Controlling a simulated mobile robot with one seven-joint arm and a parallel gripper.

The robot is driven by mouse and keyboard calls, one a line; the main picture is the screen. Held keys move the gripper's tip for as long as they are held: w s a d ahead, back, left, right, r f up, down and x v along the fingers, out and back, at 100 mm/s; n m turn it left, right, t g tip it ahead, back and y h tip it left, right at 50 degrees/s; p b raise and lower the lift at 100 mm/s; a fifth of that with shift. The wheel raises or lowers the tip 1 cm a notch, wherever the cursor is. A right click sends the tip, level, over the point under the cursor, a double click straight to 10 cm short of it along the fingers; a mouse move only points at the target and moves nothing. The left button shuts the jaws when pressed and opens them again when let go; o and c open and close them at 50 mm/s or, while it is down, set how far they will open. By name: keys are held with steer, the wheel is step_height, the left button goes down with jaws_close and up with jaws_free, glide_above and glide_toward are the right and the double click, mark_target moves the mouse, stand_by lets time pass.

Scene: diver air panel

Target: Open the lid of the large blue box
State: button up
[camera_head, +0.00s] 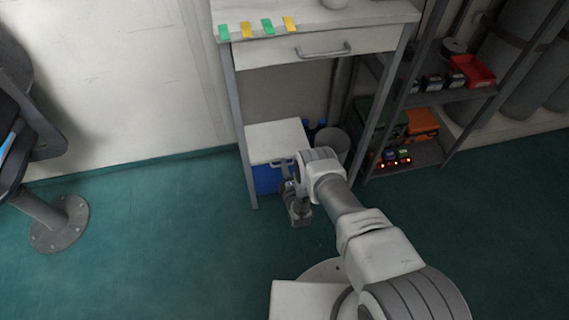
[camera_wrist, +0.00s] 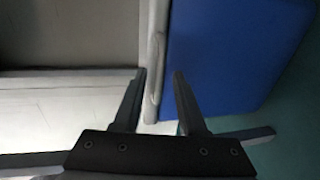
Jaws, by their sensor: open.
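The large blue box (camera_head: 267,180) stands on the floor under the white table, with a pale flat lid (camera_head: 274,137) that looks shut. A grey handle shows at the lid's front edge. In the wrist view the blue front (camera_wrist: 235,55) fills the right side, and the pale lid edge (camera_wrist: 156,45) runs down the middle. My gripper (camera_head: 288,183) is low in front of the box. Its fingers are open and empty; in the wrist view the fingertips (camera_wrist: 159,73) lie on either side of the lid edge. I cannot tell whether they touch it.
The table (camera_head: 320,45) has a drawer above the box and legs close on both sides. A grey bin (camera_head: 333,143) stands right of the box. A shelf rack (camera_head: 440,98) is further right, a stool base (camera_head: 60,222) at left. The green floor between is clear.

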steer(key=shift+w+a, duration=0.1)
steer(key=shift+w, duration=0.1)
steer(key=shift+c, duration=0.3)
jaws_close()
stand_by(1.3)
